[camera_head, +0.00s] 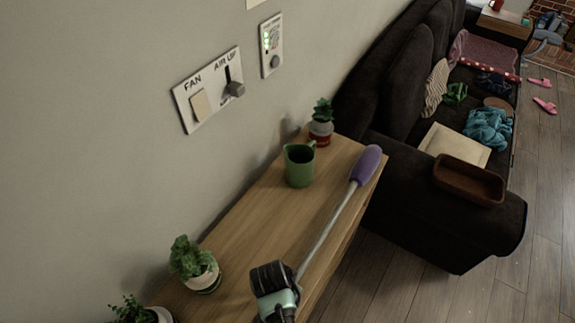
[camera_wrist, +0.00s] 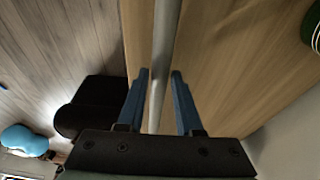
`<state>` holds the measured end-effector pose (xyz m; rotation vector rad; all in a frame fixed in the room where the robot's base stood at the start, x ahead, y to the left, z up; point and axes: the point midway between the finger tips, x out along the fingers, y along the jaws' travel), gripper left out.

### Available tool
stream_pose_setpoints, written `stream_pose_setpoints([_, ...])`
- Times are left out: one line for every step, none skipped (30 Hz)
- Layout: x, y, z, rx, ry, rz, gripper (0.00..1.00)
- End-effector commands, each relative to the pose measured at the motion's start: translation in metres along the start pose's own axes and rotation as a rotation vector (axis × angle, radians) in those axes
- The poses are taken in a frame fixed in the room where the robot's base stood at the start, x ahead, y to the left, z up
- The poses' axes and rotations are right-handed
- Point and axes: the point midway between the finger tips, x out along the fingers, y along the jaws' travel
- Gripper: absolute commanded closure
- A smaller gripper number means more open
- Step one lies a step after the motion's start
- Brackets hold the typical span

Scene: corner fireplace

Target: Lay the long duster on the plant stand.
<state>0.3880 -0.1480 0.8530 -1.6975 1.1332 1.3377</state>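The long duster has a purple head (camera_head: 366,165) and a thin grey shaft (camera_head: 328,231). It lies along the right edge of a wooden top, its head at the far end; a small lift is hard to judge. This narrow wooden top (camera_head: 243,229) bears the plants and appears to be the plant stand. My gripper (camera_wrist: 159,74) is over the near part of the duster. In the wrist view the shaft (camera_wrist: 163,45) runs between the two blue fingers, with narrow gaps beside it. The near end of the duster is hidden by my gripper in the head view.
A green mug (camera_head: 299,166) and a small potted plant (camera_head: 321,123) stand at the far end. Leafy pots (camera_head: 194,264) stand at the near left. A wall with switches (camera_head: 209,90) borders the left. A dark sofa (camera_head: 433,211) holding a brown tray (camera_head: 468,180) stands beyond.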

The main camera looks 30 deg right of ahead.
Motion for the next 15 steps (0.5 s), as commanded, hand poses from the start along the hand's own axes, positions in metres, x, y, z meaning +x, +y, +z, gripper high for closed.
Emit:
stream_pose_setpoints([-0.0004, -0.0002, -0.0003, 0.0, 0.0, 0.0, 0.55])
stream_pose_setpoints([-0.0004, -0.0001, -0.0003, 0.0, 0.0, 0.0, 0.49])
stream_pose_setpoints([-0.0004, -0.0001, -0.0002, 0.0, 0.0, 0.0, 0.42])
stream_pose_setpoints([-0.0003, 0.0, -0.0002, 0.0, 0.0, 0.0, 0.39])
stream_pose_setpoints([-0.0003, 0.0, -0.0001, 0.0, 0.0, 0.0, 0.39])
stream_pose_setpoints([-0.0003, 0.0001, -0.0001, 0.0, 0.0, 0.0, 0.39])
stream_pose_setpoints([-0.0002, 0.0001, 0.0, 0.0, 0.0, 0.0, 0.39])
stream_pose_setpoints([-0.0002, 0.0001, 0.0, 0.0, 0.0, 0.0, 0.39])
stream_pose_setpoints([-0.0002, 0.0002, 0.0001, 0.0, -0.001, 0.0, 0.39])
stream_pose_setpoints([-0.0002, 0.0002, 0.0001, 0.0, -0.001, 0.0, 0.39])
stream_pose_setpoints([0.0003, 0.0006, 0.0008, 0.0, -0.002, 0.001, 0.39])
stream_pose_setpoints([-0.0001, 0.0006, 0.0008, 0.0, -0.002, 0.001, 0.39])
stream_pose_setpoints([-0.0007, 0.0006, 0.0008, 0.0, -0.002, 0.001, 0.39])
stream_pose_setpoints([-0.0017, 0.0005, 0.0007, 0.0, -0.002, 0.001, 0.39])
stream_pose_setpoints([-0.0039, 0.0002, 0.0006, 0.0, -0.001, 0.0, 0.39])
